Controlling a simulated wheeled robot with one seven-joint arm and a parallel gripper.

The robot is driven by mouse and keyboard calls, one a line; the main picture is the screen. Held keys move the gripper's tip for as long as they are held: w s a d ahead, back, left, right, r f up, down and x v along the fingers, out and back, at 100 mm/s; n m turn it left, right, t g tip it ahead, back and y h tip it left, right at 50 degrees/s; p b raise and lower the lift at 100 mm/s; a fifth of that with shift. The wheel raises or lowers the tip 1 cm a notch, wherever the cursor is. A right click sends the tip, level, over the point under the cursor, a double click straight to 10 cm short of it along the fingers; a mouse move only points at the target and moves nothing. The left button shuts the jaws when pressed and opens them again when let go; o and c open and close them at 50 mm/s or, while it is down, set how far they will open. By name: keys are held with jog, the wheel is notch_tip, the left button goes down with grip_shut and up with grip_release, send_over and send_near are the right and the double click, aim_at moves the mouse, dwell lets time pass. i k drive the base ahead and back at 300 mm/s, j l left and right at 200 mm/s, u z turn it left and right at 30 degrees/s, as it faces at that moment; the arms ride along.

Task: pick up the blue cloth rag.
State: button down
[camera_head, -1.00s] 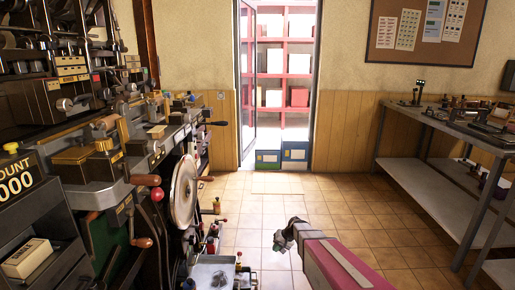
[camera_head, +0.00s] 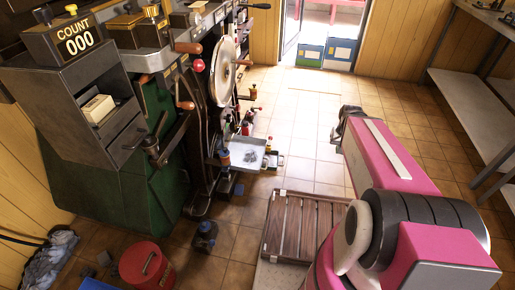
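No blue cloth rag shows clearly. A crumpled grey-blue bundle (camera_head: 50,258) lies on the floor at the lower left by the wall; I cannot tell whether it is the rag. A flat blue thing (camera_head: 98,284) is cut off by the bottom edge, and I cannot tell what it is. My gripper (camera_head: 345,128) is right of centre, at the far end of my pink arm, far from both. Its fingers are too small and partly hidden to read.
The press machine (camera_head: 160,120) fills the left side. A red bucket (camera_head: 147,264) and a dark bottle (camera_head: 204,236) stand on the floor in front of it. A metal tray (camera_head: 243,152) juts from the machine. A wooden slatted pallet (camera_head: 300,226) lies left of my arm.

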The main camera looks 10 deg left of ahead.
aim_at(239, 189)
jog(key=k+l, duration=0.25)
jog(key=u, duration=1.3)
